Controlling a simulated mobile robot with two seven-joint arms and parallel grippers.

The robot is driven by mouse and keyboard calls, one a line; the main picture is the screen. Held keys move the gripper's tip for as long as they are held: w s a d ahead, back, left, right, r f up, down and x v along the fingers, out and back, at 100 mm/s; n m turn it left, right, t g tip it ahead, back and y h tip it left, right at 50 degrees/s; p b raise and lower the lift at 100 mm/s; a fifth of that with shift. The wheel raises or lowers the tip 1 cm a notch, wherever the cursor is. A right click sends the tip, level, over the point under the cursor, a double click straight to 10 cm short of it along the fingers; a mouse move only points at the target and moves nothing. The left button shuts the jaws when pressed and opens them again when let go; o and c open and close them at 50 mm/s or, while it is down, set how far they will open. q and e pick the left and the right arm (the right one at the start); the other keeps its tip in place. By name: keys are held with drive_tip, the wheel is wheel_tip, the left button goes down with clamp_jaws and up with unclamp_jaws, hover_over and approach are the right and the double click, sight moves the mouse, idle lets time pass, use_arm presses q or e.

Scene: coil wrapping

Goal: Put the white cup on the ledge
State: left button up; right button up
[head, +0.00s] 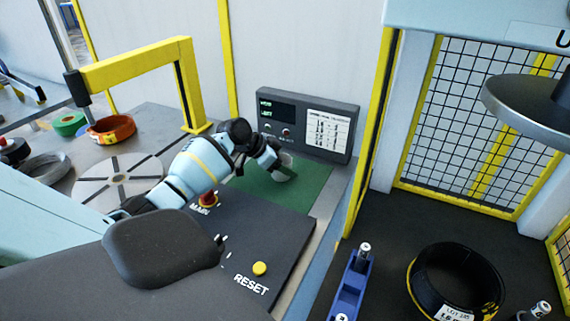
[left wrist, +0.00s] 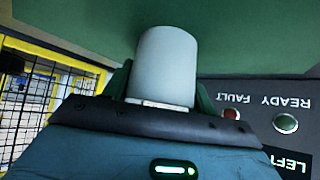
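The white cup (left wrist: 166,62) fills the middle of the left wrist view, between the two dark green fingers of my left gripper (left wrist: 163,95), which appear to press its sides. In the head view the cup (head: 287,160) is a small pale shape at the fingers of my left gripper (head: 279,170), largely hidden by them. The gripper is low over the green mat (head: 300,189) in front of the control panel; I cannot tell whether the cup touches the mat. No surface is clearly marked as the ledge. My right gripper is not in view.
The dark control panel (head: 335,105) stands behind the mat. A red button and a yellow RESET button (head: 260,269) are on the dark console in front. A slotted disc (head: 118,181) and orange coil (head: 111,129) lie left; a black coil (head: 456,283) and blue holder (head: 350,287) lie right.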

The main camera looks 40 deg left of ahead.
use_arm(q)
drive_tip(key=o, duration=0.4)
drive_tip(key=shift+c, duration=0.2)
drive_tip(key=shift+r, duration=0.3)
drive_tip(key=v, duration=1.2)
drive_tip(key=shift+f+p, duration=0.15)
drive_tip(key=shift+p, duration=0.2)
drive_tip(key=shift+o, duration=0.5)
drive_tip(key=shift+a, duration=0.1)
